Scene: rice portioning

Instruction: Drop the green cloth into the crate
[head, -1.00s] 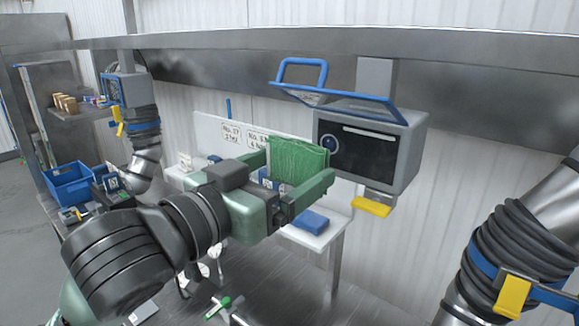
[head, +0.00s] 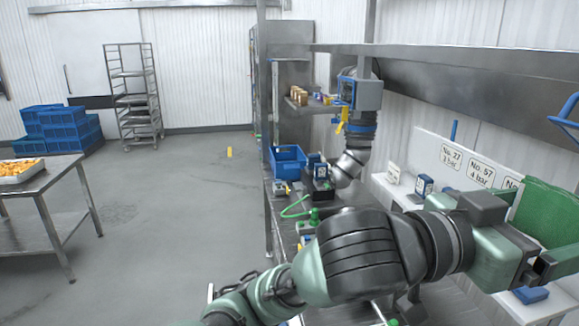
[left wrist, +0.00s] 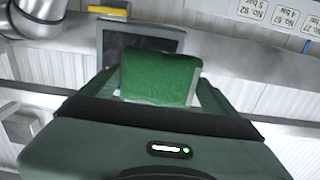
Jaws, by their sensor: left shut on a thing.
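My left gripper (head: 540,243) is at the right edge of the head view, shut on the green cloth (head: 551,207). The cloth stands up between the fingers, partly cut off by the picture edge. In the left wrist view, the cloth (left wrist: 160,78) also sits between the fingers. A blue crate (head: 287,163) stands at the far left end of the steel bench, well away from the gripper. Little of its inside shows. My right gripper is not in view.
A jointed grey arm with a screen box (head: 366,95) stands beside the crate. A white shelf (head: 395,190) with signs runs along the wall. Blue crates (head: 62,135) are stacked on the floor at left, near a steel table (head: 40,205).

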